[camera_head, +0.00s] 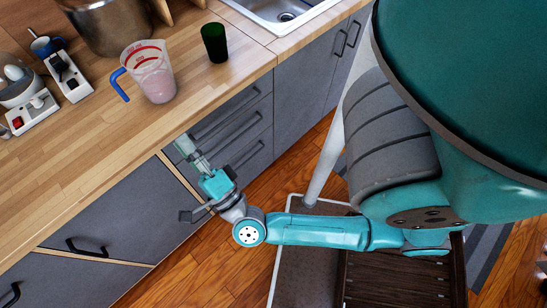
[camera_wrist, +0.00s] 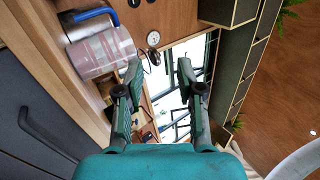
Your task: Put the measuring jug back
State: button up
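The measuring jug (camera_head: 153,75) is clear with red markings and a blue handle on its left. It stands upright on the wooden counter (camera_head: 85,140) in the head view. My gripper (camera_head: 188,148) is in front of the counter's front edge, apart from the jug. In the wrist view the jug (camera_wrist: 103,53) shows at upper left, to the left of my gripper (camera_wrist: 160,72). The two fingers are spread with nothing between them, so my gripper is open and empty.
A dark green cup (camera_head: 215,42) stands right of the jug, near the sink (camera_head: 270,10). A large metal pot (camera_head: 110,25) is behind the jug. Grey drawers (camera_head: 235,125) are below the counter.

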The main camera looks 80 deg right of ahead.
jog(key=s+a+f+n+g+y, duration=0.1)
jog(key=s+a+f+n+y, duration=0.1)
jog(key=s+n, duration=0.4)
jog(key=s+a+f+n+g+y, duration=0.2)
jog(key=s+n+y, duration=0.5)
jog(key=n, duration=0.4)
jog(key=s+a+f+n+g+y, duration=0.2)
jog(key=s+a+f+n+y, duration=0.2)
jog(key=n, duration=0.5)
jog(key=s+f+y, duration=0.1)
jog(key=s+f, duration=0.1)
jog(key=s, duration=0.1)
jog(key=shift+s, duration=0.25)
jog(key=shift+a, duration=0.1)
